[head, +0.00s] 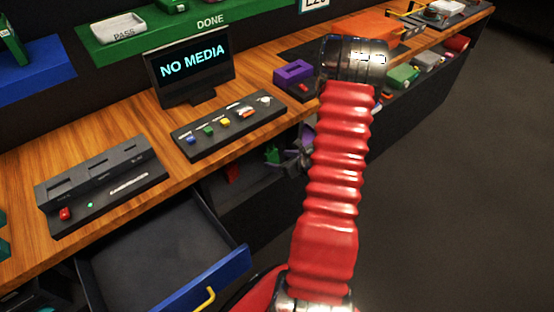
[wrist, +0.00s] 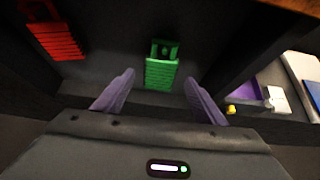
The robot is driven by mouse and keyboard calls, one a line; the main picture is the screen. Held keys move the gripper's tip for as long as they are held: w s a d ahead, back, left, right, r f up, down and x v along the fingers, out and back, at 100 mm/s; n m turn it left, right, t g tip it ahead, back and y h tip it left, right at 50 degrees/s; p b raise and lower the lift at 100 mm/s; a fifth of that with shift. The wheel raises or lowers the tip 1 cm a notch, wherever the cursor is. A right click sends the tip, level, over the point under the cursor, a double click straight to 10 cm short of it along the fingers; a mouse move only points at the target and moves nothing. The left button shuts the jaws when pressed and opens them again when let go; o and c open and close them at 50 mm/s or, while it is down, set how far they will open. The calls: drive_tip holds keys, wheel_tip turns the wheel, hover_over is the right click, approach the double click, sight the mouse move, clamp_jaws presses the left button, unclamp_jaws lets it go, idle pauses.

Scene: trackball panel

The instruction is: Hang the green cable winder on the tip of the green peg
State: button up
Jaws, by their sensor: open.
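A green ribbed piece (wrist: 162,70) with a square, open-looking top lies in a dark compartment in the wrist view; it looks like the green cable winder. It shows as a small green patch in the head view (head: 271,155). My gripper (wrist: 160,80) has purple fingers spread apart, one on each side of the green piece in the picture, with nothing held between them. In the head view my gripper (head: 292,158) is partly hidden behind my red arm, below the desk edge. I cannot make out a green peg in either view.
A similar red ribbed piece (wrist: 55,38) lies to the left in the compartment. A dark wall stands at right, with purple and white items (wrist: 276,98) beyond it. An open drawer (head: 165,260) with a blue front juts out left. The desk (head: 120,110) overhangs the compartment.

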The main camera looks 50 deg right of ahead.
drive_tip(key=v, duration=1.1)
idle(0.4)
drive_tip(key=s+a+r+n+g+y, duration=0.2)
drive_tip(key=a+r+n+g+y, duration=0.15)
drive_tip(key=a+n, duration=0.7)
drive_tip(key=s+a+r+n+g+y, duration=0.25)
drive_tip(key=a+r+n, duration=0.25)
drive_tip(key=a+n, duration=0.5)
drive_tip(key=s+a+r+n+h, duration=0.1)
drive_tip(key=a+r+n+h, duration=0.3)
drive_tip(key=a+r+n, duration=1.2)
wheel_tip(320, 180, up, 4)
drive_tip(key=shift+s+a+f+n+t+h, duration=0.15)
drive_tip(key=shift+a+f+n+t+h, duration=0.1)
drive_tip(key=shift+a+n+t+h, duration=0.15)
